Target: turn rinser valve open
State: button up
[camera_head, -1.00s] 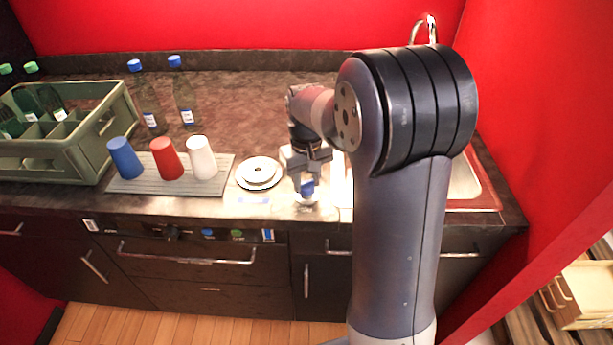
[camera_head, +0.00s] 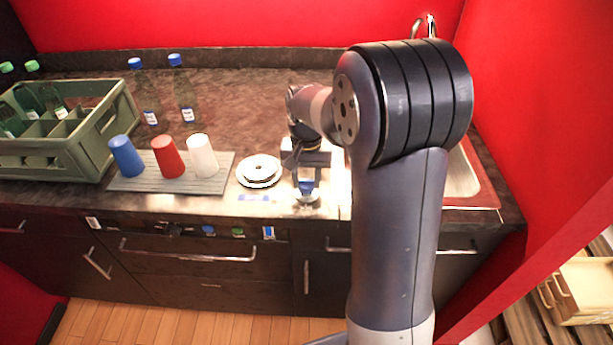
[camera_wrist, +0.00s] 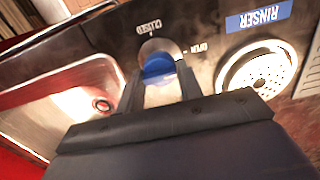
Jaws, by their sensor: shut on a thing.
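The rinser valve (camera_wrist: 158,70) is a knob with a blue part, on the metal counter strip between the CLOSED and OPEN marks in the wrist view. In the head view its blue part (camera_head: 306,187) shows under my gripper (camera_head: 307,180). My gripper, also in the wrist view (camera_wrist: 158,85), points down and is shut on the valve, a finger on each side. The exact angle of the knob against the marks is hard to tell. The round rinser (camera_wrist: 257,75) with its RINSER label (camera_wrist: 258,16) lies beside the valve; the head view shows the rinser (camera_head: 259,170) left of my gripper.
A sink (camera_wrist: 75,105) with a faucet (camera_head: 431,27) is on the other side of the valve. A grey mat (camera_head: 225,165) with blue, red and white cups lies left of the rinser. A green crate (camera_head: 85,150) and two bottles stand farther left.

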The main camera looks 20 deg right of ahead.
aim_at(306, 180)
jog(key=o, duration=1)
notch_tip(306, 180, up, 11)
jog(key=shift+f, duration=0.1)
dwell(0.3)
notch_tip(306, 180, down, 11)
jog(key=shift+r, duration=0.2)
jog(key=shift+f, duration=0.2)
jog(key=shift+r+n, duration=0.1)
jog(key=shift+n, duration=0.2)
